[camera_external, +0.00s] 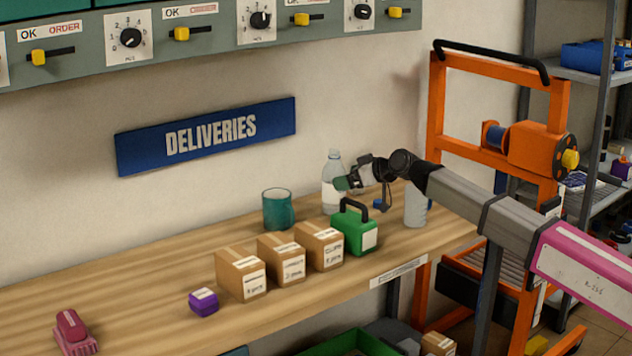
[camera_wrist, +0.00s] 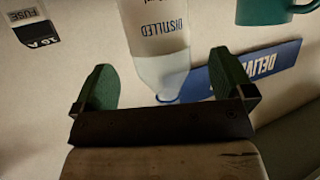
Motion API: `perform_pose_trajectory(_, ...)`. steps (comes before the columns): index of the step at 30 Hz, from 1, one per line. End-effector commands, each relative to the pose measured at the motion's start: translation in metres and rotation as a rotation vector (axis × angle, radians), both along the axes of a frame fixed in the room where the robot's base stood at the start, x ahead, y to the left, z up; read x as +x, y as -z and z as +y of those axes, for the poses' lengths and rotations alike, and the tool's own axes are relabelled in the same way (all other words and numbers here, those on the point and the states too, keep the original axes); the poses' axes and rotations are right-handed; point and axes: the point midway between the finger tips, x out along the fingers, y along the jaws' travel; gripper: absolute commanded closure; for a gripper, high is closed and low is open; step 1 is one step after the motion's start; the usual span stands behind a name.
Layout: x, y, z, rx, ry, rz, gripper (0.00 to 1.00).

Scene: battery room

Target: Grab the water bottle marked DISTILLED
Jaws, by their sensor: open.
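The clear water bottle (camera_external: 330,196) stands upright at the back of the wooden bench, against the wall side. In the wrist view the bottle (camera_wrist: 160,40) appears upside down, with blue DISTILLED lettering on its pale label and its blue cap towards my palm. My gripper (camera_external: 350,179) is at the bottle's right side in the outside view, near its upper half. In the wrist view my gripper (camera_wrist: 166,74) has its two green fingers wide apart, with the bottle's neck end showing between them. Whether a finger touches the bottle cannot be told.
A second clear bottle (camera_external: 415,210) stands to the right, partly behind my arm. A green case (camera_external: 353,232) with a black handle stands in front. A teal mug (camera_external: 278,210) and several cardboard boxes (camera_external: 240,275) are left. An orange frame (camera_external: 437,110) stands at the right.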

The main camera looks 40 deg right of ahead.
Motion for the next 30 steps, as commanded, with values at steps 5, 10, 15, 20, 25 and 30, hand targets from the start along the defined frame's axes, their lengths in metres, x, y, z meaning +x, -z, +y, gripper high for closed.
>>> perform_pose_trajectory(5, 0.017, 0.006, 0.006, 0.0, 0.0, 0.0, 0.01)
perform_pose_trajectory(10, 0.038, 0.014, 0.014, 0.0, 0.001, 0.0, 0.01)
perform_pose_trajectory(15, 0.044, 0.018, 0.016, 0.0, 0.002, 0.0, 0.01)
perform_pose_trajectory(20, 0.043, 0.018, 0.016, 0.001, 0.002, -0.001, 0.04)
perform_pose_trajectory(25, 0.043, 0.018, 0.016, 0.0, 0.002, 0.0, 0.59)
perform_pose_trajectory(30, 0.043, 0.017, 0.016, 0.001, 0.002, -0.002, 0.64)
